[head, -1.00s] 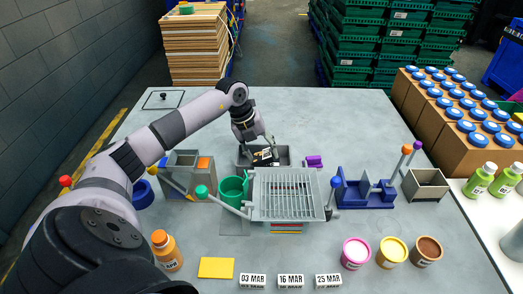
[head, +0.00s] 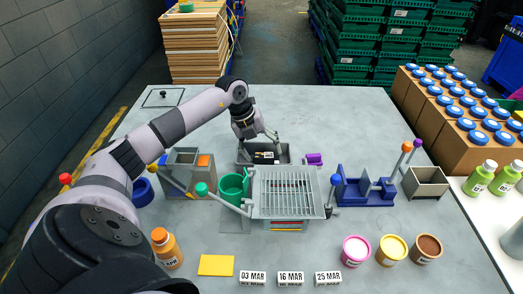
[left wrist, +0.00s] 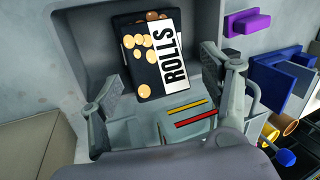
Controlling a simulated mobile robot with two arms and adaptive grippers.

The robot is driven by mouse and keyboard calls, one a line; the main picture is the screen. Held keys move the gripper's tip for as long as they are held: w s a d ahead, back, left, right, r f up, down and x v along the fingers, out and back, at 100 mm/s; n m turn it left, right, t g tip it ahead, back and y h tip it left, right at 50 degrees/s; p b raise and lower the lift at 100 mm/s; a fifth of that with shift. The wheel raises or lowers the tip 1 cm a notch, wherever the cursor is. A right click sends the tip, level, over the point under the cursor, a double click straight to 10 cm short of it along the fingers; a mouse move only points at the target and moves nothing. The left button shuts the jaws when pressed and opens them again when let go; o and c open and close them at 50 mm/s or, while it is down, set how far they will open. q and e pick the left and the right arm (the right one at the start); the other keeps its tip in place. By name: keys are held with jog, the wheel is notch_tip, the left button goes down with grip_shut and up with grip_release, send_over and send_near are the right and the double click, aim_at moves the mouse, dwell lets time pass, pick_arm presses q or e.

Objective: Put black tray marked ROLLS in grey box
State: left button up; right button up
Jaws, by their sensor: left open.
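The black tray marked ROLLS (head: 261,160) lies inside the grey box (head: 287,154) at the back middle of the table. In the left wrist view the tray (left wrist: 146,62) shows its white ROLLS label and printed round rolls, and it rests on the floor of the grey box (left wrist: 88,42). My left gripper (head: 267,140) is just above the box. In the left wrist view its two fingers (left wrist: 160,80) are spread apart, with nothing held between them. My right gripper is not in view.
A grey grated stand (head: 289,195) and a green cup (head: 232,187) are in front of the box. A purple block (head: 314,160) is to its right. A blue holder (head: 365,193) stands further right. The table behind the box is clear.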

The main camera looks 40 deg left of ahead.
pick_arm(q)
jog(key=shift+a+r, duration=0.15)
jog(key=shift+r, duration=0.3)
jog(key=b+v, duration=0.2)
jog(key=v, duration=0.9)
jog(key=shift+r, duration=0.15)
